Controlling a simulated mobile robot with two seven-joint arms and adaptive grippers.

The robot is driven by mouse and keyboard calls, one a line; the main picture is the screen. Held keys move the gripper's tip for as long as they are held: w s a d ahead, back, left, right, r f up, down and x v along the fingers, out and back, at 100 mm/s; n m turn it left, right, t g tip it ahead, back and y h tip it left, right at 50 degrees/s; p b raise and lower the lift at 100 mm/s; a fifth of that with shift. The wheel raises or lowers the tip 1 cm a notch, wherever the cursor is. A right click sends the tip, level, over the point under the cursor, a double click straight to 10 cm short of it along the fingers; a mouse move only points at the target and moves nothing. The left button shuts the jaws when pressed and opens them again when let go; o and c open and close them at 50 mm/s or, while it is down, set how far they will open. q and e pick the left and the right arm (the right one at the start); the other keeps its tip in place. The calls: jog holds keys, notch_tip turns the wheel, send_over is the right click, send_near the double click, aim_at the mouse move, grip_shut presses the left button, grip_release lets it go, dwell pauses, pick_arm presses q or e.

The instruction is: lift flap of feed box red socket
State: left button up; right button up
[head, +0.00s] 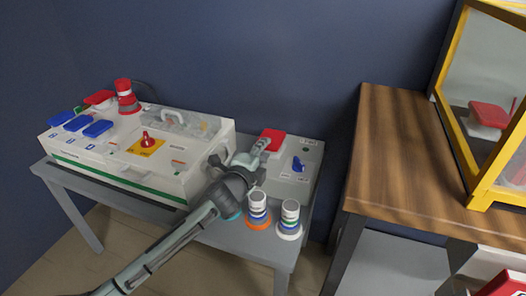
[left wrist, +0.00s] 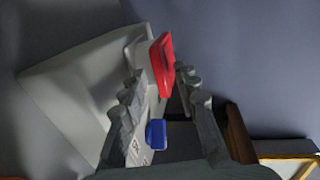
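The feed box (head: 305,172) is a small pale grey box on the grey table, right of the larger box. A red socket flap (head: 272,139) sits at its back left, and a blue part (head: 298,164) is to the right of it. My left gripper (head: 262,146) is at the near edge of the red flap. In the left wrist view the red flap (left wrist: 163,66) shows between the spread fingertips of my left gripper (left wrist: 160,80), with the blue part (left wrist: 156,134) below. The gripper looks open; whether a finger touches the flap I cannot tell. My right gripper is not in view.
A larger white box (head: 180,185) with blue flaps (head: 98,129), a red-and-white beacon (head: 126,97) and a red knob (head: 146,140) stands on the left. Two ringed plugs (head: 258,208) (head: 289,219) stand in front of the feed box. A wooden table (head: 400,150) is at the right.

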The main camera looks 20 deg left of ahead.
pick_arm(q)
grip_shut()
dwell(0.3)
jog(key=shift+w+r, duration=0.1)
jog(key=shift+w, duration=0.05)
